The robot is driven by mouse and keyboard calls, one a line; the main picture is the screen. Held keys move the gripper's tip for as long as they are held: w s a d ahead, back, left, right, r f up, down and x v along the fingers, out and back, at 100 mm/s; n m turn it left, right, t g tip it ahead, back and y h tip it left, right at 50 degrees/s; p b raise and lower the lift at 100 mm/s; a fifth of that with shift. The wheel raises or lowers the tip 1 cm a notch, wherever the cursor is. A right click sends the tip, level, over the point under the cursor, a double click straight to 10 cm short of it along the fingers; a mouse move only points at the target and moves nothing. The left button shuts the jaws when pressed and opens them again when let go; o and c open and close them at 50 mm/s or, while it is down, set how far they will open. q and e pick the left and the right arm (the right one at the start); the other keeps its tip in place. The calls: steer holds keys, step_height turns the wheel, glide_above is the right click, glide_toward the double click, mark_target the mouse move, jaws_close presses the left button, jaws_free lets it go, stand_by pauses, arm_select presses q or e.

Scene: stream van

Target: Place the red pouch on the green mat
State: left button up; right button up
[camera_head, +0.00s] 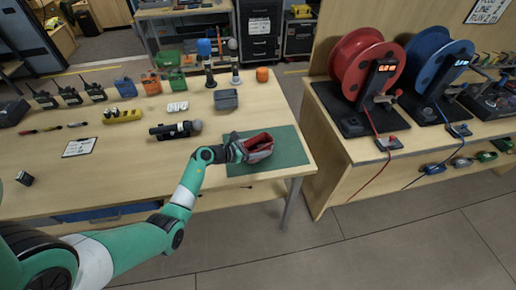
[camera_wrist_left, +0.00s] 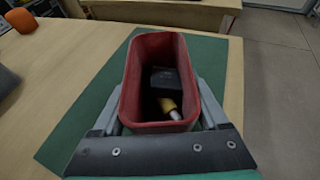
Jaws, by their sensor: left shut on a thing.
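The red pouch (camera_head: 258,145) is open at the top and is at my left gripper, over the green mat (camera_head: 290,160) at the right end of the table. My left gripper (camera_head: 238,151) is shut on it. In the left wrist view the red pouch (camera_wrist_left: 133,82) sits between the two grey fingers of the left gripper (camera_wrist_left: 163,112). A dark block and a yellow item with a pale tip show inside it. The green mat (camera_wrist_left: 80,135) spreads around and beneath it. I cannot tell whether the pouch touches the mat. My right gripper is not in view.
A black microphone-like item (camera_head: 176,129) lies left of the mat. Radios and small pouches line the table's back. A bench with a red reel (camera_head: 362,65) and a blue reel stands right, across a gap.

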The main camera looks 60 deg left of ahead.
arm_select(q)
steer(key=shift+f, duration=0.15)
steer(key=o, duration=1.3)
steer(key=shift+c, duration=0.2)
steer(key=shift+r, duration=0.25)
steer(key=p+v, duration=0.5)
steer(key=v, duration=0.6)
steer(key=shift+s+r, duration=0.1)
steer(key=shift+s+d, duration=0.15)
steer(key=shift+s, duration=0.25)
